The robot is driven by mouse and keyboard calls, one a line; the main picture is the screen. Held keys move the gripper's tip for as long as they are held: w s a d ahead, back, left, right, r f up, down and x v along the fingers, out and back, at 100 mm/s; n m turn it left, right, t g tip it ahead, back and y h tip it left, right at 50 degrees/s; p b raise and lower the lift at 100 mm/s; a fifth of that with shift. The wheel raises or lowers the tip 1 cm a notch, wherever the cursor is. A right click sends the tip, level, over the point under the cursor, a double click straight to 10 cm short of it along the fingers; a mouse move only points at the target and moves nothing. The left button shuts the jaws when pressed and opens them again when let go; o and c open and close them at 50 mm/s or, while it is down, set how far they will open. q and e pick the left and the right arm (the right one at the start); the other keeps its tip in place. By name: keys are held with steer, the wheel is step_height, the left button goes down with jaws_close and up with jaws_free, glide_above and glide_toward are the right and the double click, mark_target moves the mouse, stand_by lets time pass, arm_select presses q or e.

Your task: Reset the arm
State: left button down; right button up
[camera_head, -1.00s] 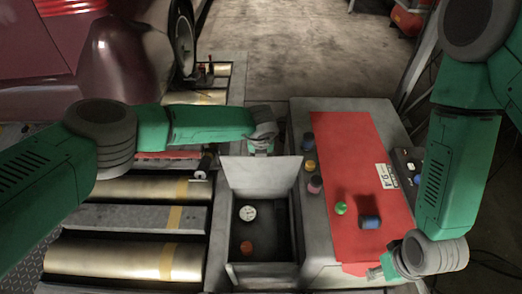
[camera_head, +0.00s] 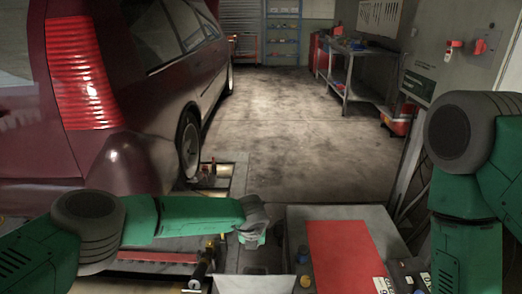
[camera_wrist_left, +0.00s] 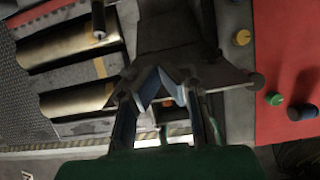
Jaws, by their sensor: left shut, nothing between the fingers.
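My left arm comes in from the left in the head view, and its gripper (camera_head: 252,241) is above the bin area, left of the red-topped cabinet. In the left wrist view the left gripper (camera_wrist_left: 160,80) has its fingertips together with nothing between them. The grey bin's raised lid (camera_head: 265,285) just shows at the bottom of the head view. My right arm stands upright at the right; its gripper is outside the frame.
The red mat (camera_head: 345,258) lies on the grey cabinet, with a green knob (camera_wrist_left: 274,98) and a dark blue knob (camera_wrist_left: 302,112). Metal rollers (camera_wrist_left: 70,42) lie left. A maroon car (camera_head: 120,100) stands behind. The floor (camera_head: 285,130) beyond is clear.

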arm_select(q)
steer(key=s+a+f+m+t+h, duration=0.1)
steer(key=s+a+f+m, duration=0.15)
steer(key=s+m, duration=0.75)
steer(key=s+a+f+m, duration=0.1)
steer(key=s+f+m, duration=0.2)
steer(key=s+m, duration=0.7)
steer(key=s+a+r+m+g, duration=0.2)
steer(key=s+a+m, duration=0.6)
steer(key=s+a, duration=0.2)
steer(key=s+a+r+m+g+y, duration=0.1)
steer(key=s+a+r+m+g, duration=0.1)
steer(key=s+a+m, duration=0.6)
steer(key=s+a, duration=0.1)
steer(key=a, duration=0.3)
steer(key=shift+s+r+g, duration=0.2)
steer(key=shift+s+g, duration=0.2)
